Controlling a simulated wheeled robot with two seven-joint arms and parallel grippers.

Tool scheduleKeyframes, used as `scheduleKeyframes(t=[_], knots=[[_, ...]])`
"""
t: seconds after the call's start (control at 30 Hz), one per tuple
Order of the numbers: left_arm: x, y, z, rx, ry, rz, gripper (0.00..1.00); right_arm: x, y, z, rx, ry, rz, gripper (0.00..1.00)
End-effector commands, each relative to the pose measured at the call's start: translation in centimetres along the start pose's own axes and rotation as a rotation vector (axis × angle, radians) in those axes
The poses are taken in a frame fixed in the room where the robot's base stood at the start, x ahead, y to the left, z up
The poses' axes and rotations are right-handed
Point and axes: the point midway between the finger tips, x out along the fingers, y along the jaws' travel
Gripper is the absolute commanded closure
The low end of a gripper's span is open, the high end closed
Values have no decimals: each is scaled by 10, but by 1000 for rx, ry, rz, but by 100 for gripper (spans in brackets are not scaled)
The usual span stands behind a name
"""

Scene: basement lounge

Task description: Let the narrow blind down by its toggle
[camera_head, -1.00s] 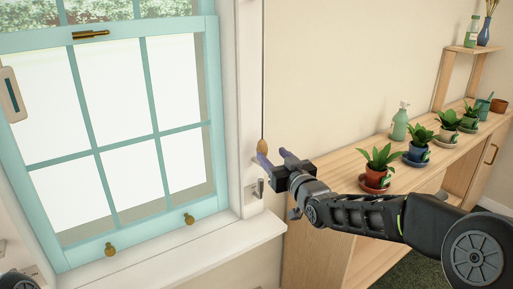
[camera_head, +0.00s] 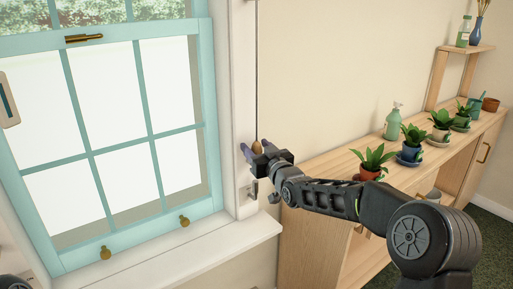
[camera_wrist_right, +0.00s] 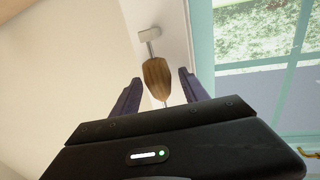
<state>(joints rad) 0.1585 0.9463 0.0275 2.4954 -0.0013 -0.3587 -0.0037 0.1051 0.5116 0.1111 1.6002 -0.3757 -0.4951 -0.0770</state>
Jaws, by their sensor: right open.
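The toggle (camera_head: 256,147) is a small wooden, acorn-shaped pull at the lower end of a thin dark cord (camera_head: 257,60), which hangs beside the window frame. In the right wrist view the brown toggle (camera_wrist_right: 157,78) shows between the two dark fingers, with a gap on each side. My right gripper (camera_head: 254,146) is open around the toggle, and this wrist view shows its fingertips (camera_wrist_right: 160,85) apart. The blind itself cannot be made out. My left gripper is not in view.
A small metal hook on a white plate (camera_head: 252,190) sits on the frame below the toggle. The teal window (camera_head: 100,150) and white sill (camera_head: 190,250) are at left. A wooden cabinet (camera_head: 320,165) with potted plants and a green spray bottle (camera_head: 393,122) stands at right.

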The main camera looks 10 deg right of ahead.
Motion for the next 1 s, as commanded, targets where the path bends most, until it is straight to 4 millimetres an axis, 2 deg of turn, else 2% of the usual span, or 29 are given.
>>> scheduleKeyframes(t=[0.1,0.7,1.0], knots=[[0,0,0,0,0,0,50,0,0,0,0,0,0,50],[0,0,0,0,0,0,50,0,0,0,0,0,0,99],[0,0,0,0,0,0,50,0,0,0,0,0,0,100]])
